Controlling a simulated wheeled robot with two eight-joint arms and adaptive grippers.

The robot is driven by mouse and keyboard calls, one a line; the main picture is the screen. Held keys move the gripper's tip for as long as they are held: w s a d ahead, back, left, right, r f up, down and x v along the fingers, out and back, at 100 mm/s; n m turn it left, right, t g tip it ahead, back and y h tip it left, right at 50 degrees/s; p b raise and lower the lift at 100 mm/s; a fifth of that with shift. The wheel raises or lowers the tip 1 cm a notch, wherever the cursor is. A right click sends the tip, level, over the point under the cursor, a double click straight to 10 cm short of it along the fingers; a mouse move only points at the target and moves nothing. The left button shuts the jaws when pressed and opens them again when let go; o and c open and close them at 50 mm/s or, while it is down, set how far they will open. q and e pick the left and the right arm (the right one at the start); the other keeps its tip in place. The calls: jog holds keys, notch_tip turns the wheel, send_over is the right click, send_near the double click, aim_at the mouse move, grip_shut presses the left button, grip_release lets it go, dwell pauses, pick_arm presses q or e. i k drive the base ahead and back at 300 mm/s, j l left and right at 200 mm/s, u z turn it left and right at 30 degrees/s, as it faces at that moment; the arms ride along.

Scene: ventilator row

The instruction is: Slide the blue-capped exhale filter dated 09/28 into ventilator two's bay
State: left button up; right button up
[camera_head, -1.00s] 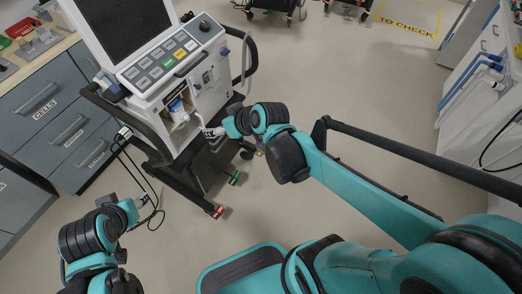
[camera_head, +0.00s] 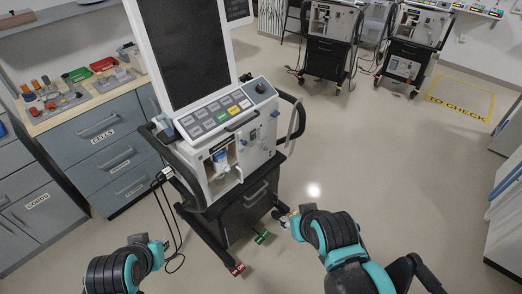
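The near ventilator (camera_head: 225,110) stands on a wheeled cart, with an open bay (camera_head: 232,175) low on its front. A white filter with a blue cap (camera_head: 220,157) sits upright inside the bay. Its date is too small to read, and I cannot tell how fully it is seated. My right gripper (camera_head: 284,218) is below and right of the bay, apart from it, beside the cart; nothing is visible in it, but its fingers are too small to judge. My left gripper (camera_head: 165,244) is low at left, near the hanging cables; its fingers are unclear.
A drawer cabinet (camera_head: 100,155) with trays and coloured small items stands at left. More ventilators (camera_head: 328,35) (camera_head: 415,45) stand at the back. A yellow floor marking reading TO CHECK (camera_head: 458,102) is at right. The floor between is clear.

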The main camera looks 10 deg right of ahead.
aim_at(220, 161)
jog(key=i+j, duration=0.15)
jog(key=j, duration=0.25)
jog(key=i+j+z, duration=0.1)
jog(key=j, duration=0.3)
jog(key=i+j, duration=0.15)
jog(key=j, duration=0.25)
jog(key=i+j+z, duration=0.1)
jog(key=j, duration=0.3)
jog(key=z, duration=1.55)
jog(key=j, duration=0.1)
